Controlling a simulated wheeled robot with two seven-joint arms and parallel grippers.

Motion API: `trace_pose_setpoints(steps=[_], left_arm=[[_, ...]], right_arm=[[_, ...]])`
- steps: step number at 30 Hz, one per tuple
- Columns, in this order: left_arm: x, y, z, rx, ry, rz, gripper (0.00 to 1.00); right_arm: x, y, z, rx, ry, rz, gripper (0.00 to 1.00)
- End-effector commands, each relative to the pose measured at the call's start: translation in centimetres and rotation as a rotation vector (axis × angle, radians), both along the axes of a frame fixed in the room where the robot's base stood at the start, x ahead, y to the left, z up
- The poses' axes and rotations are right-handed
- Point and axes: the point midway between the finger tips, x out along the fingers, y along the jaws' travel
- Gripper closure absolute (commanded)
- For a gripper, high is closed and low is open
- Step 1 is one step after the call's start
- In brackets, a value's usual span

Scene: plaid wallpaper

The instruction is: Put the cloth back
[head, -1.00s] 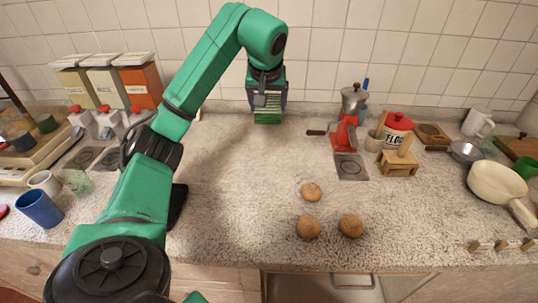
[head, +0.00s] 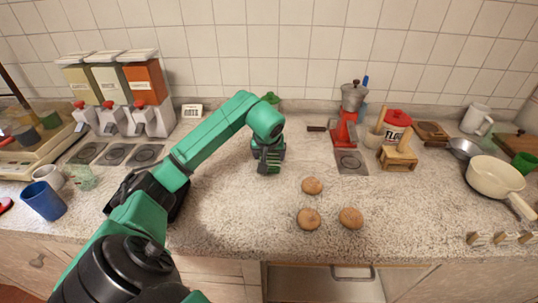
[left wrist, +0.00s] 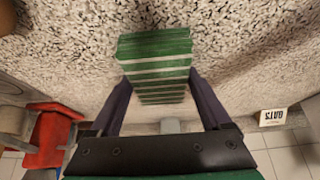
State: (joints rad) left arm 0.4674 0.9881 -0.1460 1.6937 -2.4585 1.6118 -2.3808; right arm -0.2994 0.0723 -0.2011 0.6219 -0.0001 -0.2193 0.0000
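The cloth is a folded green block with pale stripes. In the left wrist view the cloth (left wrist: 155,48) sits between the two fingers of my left gripper (left wrist: 158,85), which press against its sides. In the head view my left gripper (head: 268,160) points down over the middle of the counter, left of the brown round items. Only a little of the cloth (head: 272,168) shows there, partly hidden by the gripper. My right gripper is not in view.
Three brown round items (head: 312,186) lie on the counter (head: 235,215). Dispensers (head: 140,85) and a small label (head: 192,111) stand at back left. Something green (head: 271,98) shows behind my arm.

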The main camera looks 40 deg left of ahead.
Motion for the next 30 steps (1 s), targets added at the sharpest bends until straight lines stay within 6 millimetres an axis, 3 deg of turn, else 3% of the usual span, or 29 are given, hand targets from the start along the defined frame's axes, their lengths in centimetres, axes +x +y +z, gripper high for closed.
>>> trace_pose_setpoints(steps=[11,24,30], left_arm=[[-0.1,-0.1,0.6,0.002,-0.002,0.0,0.0],[-4.2,-3.2,9.7,0.001,-0.004,0.0,0.0],[-4.8,-3.6,10.6,0.0,0.002,0.0,0.0]], right_arm=[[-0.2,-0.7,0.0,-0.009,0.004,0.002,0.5],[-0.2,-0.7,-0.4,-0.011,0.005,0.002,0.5],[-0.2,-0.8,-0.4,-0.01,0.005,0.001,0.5]])
